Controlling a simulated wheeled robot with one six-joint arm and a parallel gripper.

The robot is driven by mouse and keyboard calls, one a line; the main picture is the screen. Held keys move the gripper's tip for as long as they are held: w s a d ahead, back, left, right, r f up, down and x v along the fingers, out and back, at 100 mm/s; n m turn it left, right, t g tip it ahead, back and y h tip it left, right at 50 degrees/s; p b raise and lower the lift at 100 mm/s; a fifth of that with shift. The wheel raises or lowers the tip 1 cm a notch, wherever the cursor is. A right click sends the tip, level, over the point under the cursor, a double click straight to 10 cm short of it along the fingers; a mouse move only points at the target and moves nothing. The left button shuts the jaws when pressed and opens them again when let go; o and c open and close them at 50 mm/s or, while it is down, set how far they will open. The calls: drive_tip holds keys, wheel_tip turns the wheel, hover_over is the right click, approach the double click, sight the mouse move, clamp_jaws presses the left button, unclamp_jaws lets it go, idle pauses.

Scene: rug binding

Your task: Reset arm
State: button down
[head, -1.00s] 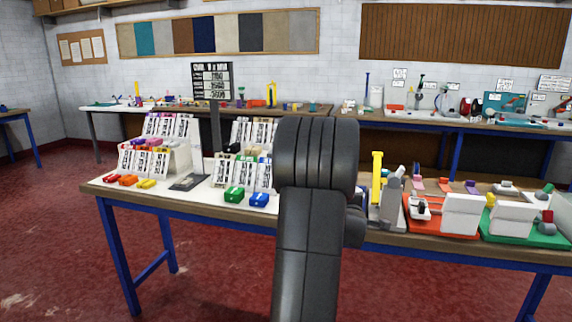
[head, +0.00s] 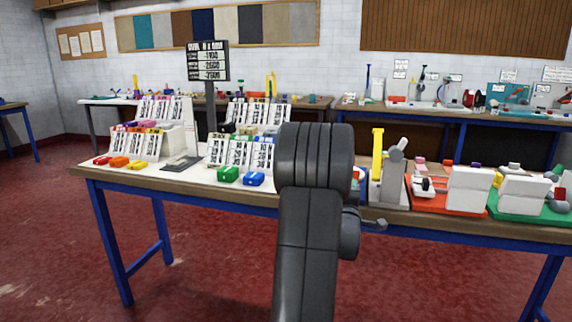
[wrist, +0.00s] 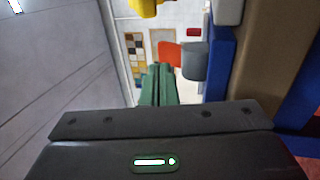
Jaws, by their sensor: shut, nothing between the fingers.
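My arm stands upright in the middle of the head view, in front of the near table (head: 130,176), and hides part of it. A small part of my gripper (head: 375,224) shows to the right of the arm, just off the table's front edge. In the wrist view my gripper's green fingers (wrist: 157,72) are together, with nothing between them. They touch nothing that I can see.
Card stands (head: 240,152) and coloured blocks (head: 228,175) fill the table's left part. A sign on a post (head: 208,62) rises behind them. A yellow upright tool (head: 377,155), a red tray (head: 424,199) and a green tray (head: 510,207) are right of my arm. The red floor in front is clear.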

drive_tip(key=shift+s+a+f+t+b, duration=0.15)
drive_tip(key=shift+s+f+t+b, duration=0.1)
drive_tip(key=shift+f+t+b, duration=0.55)
drive_tip(key=shift+s+r+b, duration=0.1)
drive_tip(key=shift+r+b, duration=0.05)
drive_tip(key=shift+b, duration=0.25)
drive_tip(key=shift+h, duration=0.3)
drive_tip(key=shift+r, duration=0.15)
